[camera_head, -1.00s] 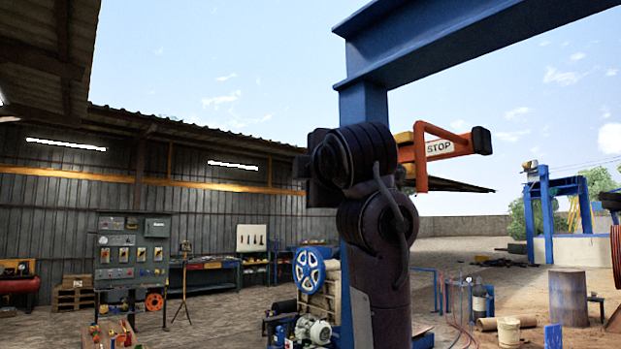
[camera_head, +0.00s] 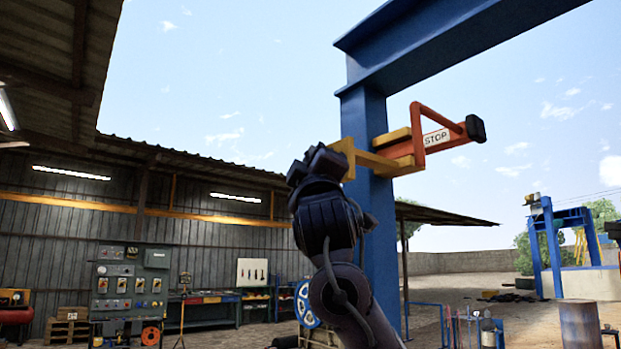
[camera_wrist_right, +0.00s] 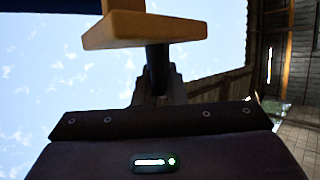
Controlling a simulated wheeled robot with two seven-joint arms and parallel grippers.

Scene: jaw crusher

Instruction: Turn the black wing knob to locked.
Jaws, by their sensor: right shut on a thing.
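My right gripper (camera_head: 326,162) is raised at the left end of a yellow bracket (camera_head: 376,161) on the blue post. In the right wrist view the yellow bracket (camera_wrist_right: 145,30) spans the top, and a dark shaft (camera_wrist_right: 157,57) runs from it to my right gripper (camera_wrist_right: 158,90). The gripper is shut on this dark part, which looks like the black wing knob. The knob's wings are mostly hidden by the fingers, and I cannot tell its angle. No locked marking is readable. My left gripper is not in view.
An orange arm marked STOP (camera_head: 434,138) with a black end (camera_head: 475,128) sticks out right of the blue post (camera_head: 370,215). A blue beam (camera_head: 450,40) crosses overhead. A control panel (camera_head: 130,283) stands far back at the left.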

